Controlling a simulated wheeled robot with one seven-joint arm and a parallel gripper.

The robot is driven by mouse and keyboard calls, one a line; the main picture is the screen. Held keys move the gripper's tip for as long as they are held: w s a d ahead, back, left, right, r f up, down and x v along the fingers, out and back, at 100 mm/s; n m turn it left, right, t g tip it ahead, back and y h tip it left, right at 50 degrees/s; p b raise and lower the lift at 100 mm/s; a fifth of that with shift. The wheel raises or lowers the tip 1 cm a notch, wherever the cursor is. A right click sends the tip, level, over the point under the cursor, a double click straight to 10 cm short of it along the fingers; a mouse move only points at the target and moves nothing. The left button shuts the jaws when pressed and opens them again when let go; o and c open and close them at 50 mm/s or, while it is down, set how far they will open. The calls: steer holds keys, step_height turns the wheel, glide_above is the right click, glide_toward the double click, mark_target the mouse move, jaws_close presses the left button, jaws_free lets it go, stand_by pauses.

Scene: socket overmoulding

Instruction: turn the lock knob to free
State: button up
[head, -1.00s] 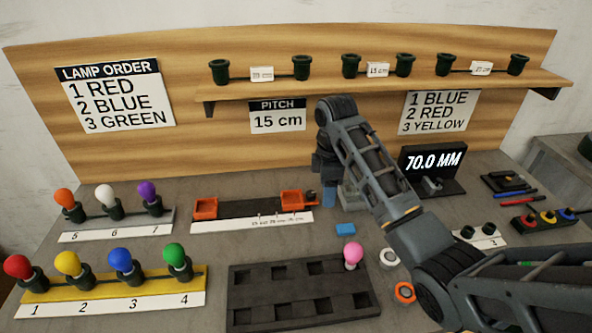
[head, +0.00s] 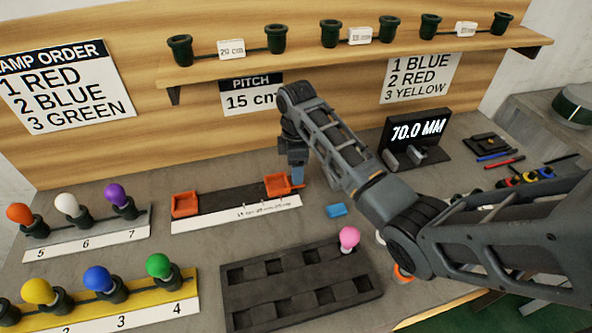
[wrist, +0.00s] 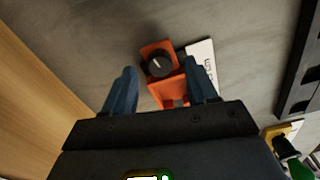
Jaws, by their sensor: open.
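The lock knob (wrist: 160,64) is a round black knob with a white pointer line, on an orange block (wrist: 166,89) in the wrist view. In the head view that orange block (head: 279,184) is at the right end of the dark rail (head: 228,197), and my gripper hides the knob. My gripper (wrist: 159,74) has its blue fingers apart, one on each side of the knob. I cannot tell whether either finger touches it. In the head view my gripper (head: 297,174) points down at the block's right end.
A second orange block (head: 185,204) sits at the rail's left end, with a white scale strip (head: 235,214) in front. The display reading 70.0 MM (head: 416,132) stands behind right.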

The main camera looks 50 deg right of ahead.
steer(key=shift+f, duration=0.95)
steer(key=c, duration=1.1)
steer(key=shift+o, duration=0.2)
steer(key=shift+r+n+p, duration=0.1)
steer(key=shift+n+p, duration=0.2)
steer(key=shift+n, duration=0.1)
steer(key=shift+n+p, duration=0.6)
steer(key=shift+n, duration=0.3)
steer(key=shift+n+p, duration=0.4)
steer(key=shift+n, duration=1.2)
